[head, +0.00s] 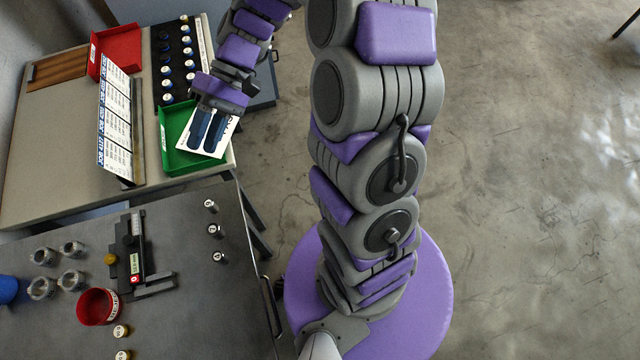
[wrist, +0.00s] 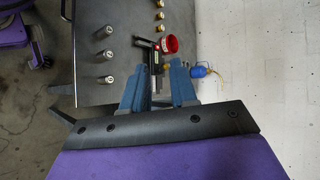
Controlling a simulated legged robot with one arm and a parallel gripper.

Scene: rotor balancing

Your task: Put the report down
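The report (head: 229,134) is a white printed sheet in the head view. It lies at a slant over the right part of the green tray (head: 172,164) and sticks out past the tray's right side. My gripper (head: 206,138) is over the sheet, and its two dark blue fingers hide the middle of it. In the wrist view the fingers of my gripper (wrist: 158,72) stand apart with a gap between them, and no sheet shows in that gap. I cannot tell whether the fingers touch the sheet.
A red tray (head: 114,48), a black rack (head: 176,62) of vials and an upright printed board (head: 116,125) stand on the upper table. The near dark table (head: 215,315) holds a scale (head: 130,250), a red bowl (head: 97,306) and several small weights. Floor to the right is open.

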